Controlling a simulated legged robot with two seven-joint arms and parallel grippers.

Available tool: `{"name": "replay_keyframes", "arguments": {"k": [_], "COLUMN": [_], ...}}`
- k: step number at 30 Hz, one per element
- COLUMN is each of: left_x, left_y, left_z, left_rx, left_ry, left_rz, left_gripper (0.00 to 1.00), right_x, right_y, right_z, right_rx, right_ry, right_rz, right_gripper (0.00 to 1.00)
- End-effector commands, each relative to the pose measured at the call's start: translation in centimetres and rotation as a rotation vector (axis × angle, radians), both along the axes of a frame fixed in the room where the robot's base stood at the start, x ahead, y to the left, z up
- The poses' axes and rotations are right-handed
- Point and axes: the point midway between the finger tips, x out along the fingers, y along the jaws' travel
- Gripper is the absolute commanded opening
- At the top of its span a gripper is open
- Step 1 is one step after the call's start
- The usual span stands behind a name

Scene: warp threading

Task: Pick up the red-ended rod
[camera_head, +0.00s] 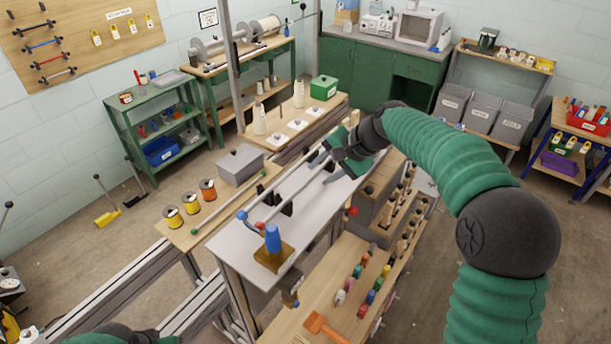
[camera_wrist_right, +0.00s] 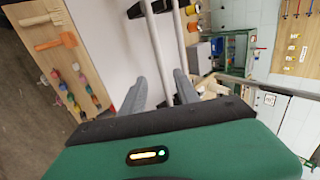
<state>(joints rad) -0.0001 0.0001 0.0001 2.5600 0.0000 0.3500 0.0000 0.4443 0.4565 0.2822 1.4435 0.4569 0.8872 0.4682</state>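The red-ended rod (camera_head: 290,203) lies slanting over a pale bench top (camera_head: 228,240), its red tip at the near left. A blue-ended rod (camera_head: 270,191) runs beside it. My right gripper (camera_head: 322,170) is over the far part of these rods with its fingers apart. In the right wrist view, one grey rod (camera_wrist_right: 157,45) runs down between the open fingers (camera_wrist_right: 162,95), and a second rod (camera_wrist_right: 180,40) passes close to the other finger. Contact with the rod cannot be told. My left arm shows only at the bottom edge; its gripper is out of view.
A blue peg on a tan base (camera_head: 272,250) stands near the rod's red tip. A green-ended rod (camera_head: 225,208) lies left of the bench. A grey box (camera_head: 240,166) and orange-yellow spools (camera_head: 190,203) are there too.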

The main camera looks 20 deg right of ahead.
Motion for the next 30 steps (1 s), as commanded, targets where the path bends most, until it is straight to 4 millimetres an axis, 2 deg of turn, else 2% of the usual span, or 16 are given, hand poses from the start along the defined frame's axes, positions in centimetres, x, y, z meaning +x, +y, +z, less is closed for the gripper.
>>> {"name": "replay_keyframes", "arguments": {"k": [4, 8, 12, 19, 27, 30], "left_x": [0.0, 0.0, 0.0, 0.0, 0.0, 0.0], "left_y": [0.0, 0.0, 0.0, 0.0, 0.0, 0.0], "left_z": [1.0, 3.0, 3.4, 3.2, 3.2, 3.2], "left_rx": [0.0, 0.0, 0.0, 0.0, 0.0, 0.0], "left_ry": [0.0, 0.0, 0.0, 0.0, 0.0, 0.0], "left_rz": [0.0, 0.0, 0.0, 0.0, 0.0, 0.0], "left_gripper": [0.0, 0.0, 0.0, 0.0, 0.0, 0.0], "right_x": [0.6, 1.8, 2.9, 3.0, 3.0, 3.0], "right_y": [0.6, 1.6, 2.3, 2.3, 2.3, 2.3], "right_z": [-0.8, -2.2, -4.2, -4.7, -4.6, -4.6], "right_rx": [0.0, 0.001, -0.001, -0.002, -0.002, -0.002], "right_ry": [0.0, 0.003, -0.001, -0.002, -0.003, -0.003], "right_rz": [0.001, 0.002, 0.002, 0.0, 0.0, 0.0], "right_gripper": [0.38, 0.38, 0.38, 0.38, 0.02, 0.0]}}
